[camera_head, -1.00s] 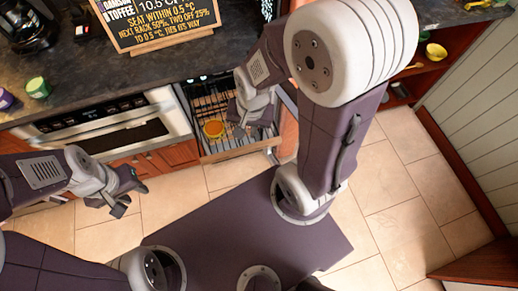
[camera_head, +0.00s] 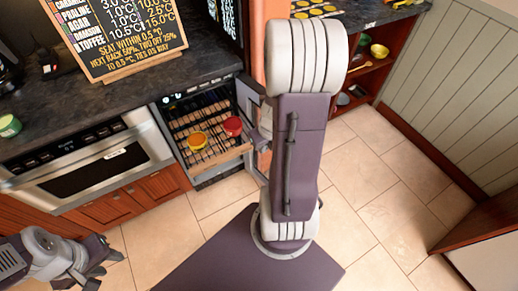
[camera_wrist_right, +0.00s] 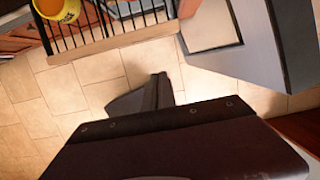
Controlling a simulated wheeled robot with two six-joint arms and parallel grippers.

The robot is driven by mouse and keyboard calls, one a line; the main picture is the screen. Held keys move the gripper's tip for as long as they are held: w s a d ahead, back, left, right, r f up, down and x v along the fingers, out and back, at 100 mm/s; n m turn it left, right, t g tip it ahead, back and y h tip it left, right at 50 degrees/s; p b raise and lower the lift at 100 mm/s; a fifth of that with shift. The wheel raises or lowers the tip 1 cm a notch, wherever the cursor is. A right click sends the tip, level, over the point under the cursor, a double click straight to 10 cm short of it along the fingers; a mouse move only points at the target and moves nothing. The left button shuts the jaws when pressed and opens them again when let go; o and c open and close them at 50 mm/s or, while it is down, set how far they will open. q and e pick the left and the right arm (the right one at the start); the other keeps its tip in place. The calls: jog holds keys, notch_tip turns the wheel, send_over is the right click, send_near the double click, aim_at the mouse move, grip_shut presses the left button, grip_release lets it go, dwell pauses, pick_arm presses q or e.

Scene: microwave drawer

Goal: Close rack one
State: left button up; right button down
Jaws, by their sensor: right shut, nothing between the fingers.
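A wire rack with a pale wooden front (camera_head: 220,160) sticks out of the open cooler below the counter. A yellow-orange jar (camera_head: 197,141) and a red jar (camera_head: 233,126) stand on it. In the right wrist view the rack's wooden front (camera_wrist_right: 125,40) and the yellow jar (camera_wrist_right: 58,8) show at the top. My right gripper (camera_wrist_right: 158,88) is shut and empty, over the floor in front of the rack and apart from it. My left gripper (camera_head: 100,268) is open and empty at the lower left, away from the rack.
The cooler's door (camera_head: 249,103) stands open at the right of the rack; its grey panel (camera_wrist_right: 265,45) is close to my right gripper. An oven (camera_head: 85,165) is left of the cooler. A chalkboard sign (camera_head: 115,35) stands on the counter. The tiled floor in front is clear.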

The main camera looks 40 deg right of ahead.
jog(key=w+d+f+b, duration=0.1)
jog(key=w+f+b, duration=0.3)
jog(key=w+f, duration=0.2)
jog(key=shift+d+f, duration=0.25)
jog(key=shift+f, duration=0.9)
jog(key=shift+d, duration=0.1)
